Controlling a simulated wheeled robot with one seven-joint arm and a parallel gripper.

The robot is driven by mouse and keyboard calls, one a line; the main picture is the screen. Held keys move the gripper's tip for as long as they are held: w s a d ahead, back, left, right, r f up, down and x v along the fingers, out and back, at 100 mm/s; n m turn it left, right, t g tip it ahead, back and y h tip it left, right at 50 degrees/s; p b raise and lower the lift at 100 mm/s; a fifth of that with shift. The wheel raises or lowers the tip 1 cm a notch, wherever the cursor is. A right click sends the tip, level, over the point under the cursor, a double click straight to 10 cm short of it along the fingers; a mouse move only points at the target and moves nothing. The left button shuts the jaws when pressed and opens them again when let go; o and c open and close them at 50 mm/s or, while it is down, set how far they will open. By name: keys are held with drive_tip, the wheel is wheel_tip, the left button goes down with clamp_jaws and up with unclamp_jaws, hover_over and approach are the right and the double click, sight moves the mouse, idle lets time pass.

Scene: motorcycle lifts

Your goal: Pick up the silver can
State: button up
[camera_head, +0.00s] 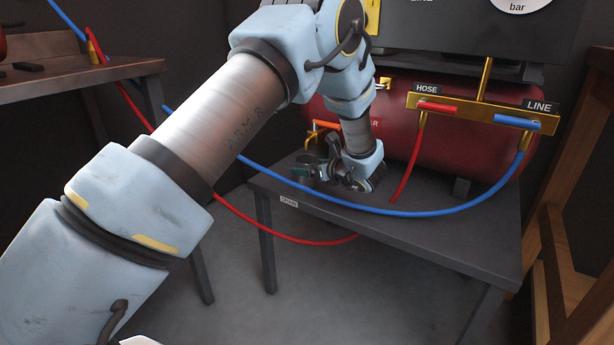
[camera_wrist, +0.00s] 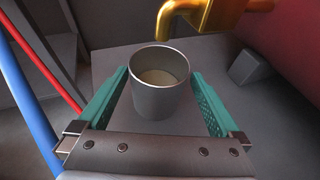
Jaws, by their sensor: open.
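The silver can (camera_wrist: 160,98) stands upright on the dark grey table, in the middle of the wrist view. It is open at the top, and its inside looks tan at the bottom. My gripper (camera_wrist: 158,100) is open, with one teal finger on each side of the can and a gap visible on both sides. In the head view my gripper (camera_head: 318,172) is low over the back left part of the table (camera_head: 440,210).
A brass tap (camera_wrist: 195,20) hangs just beyond the can. A red tank (camera_head: 395,120) stands behind. A brass manifold (camera_head: 470,108) is at right. The table's front right is clear.

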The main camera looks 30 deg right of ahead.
sight(303, 161)
drive_tip(key=x, duration=0.4)
drive_tip(key=shift+w+a+b, duration=0.15)
drive_tip(key=shift+w+b, duration=0.25)
drive_tip(key=shift+r, duration=0.1)
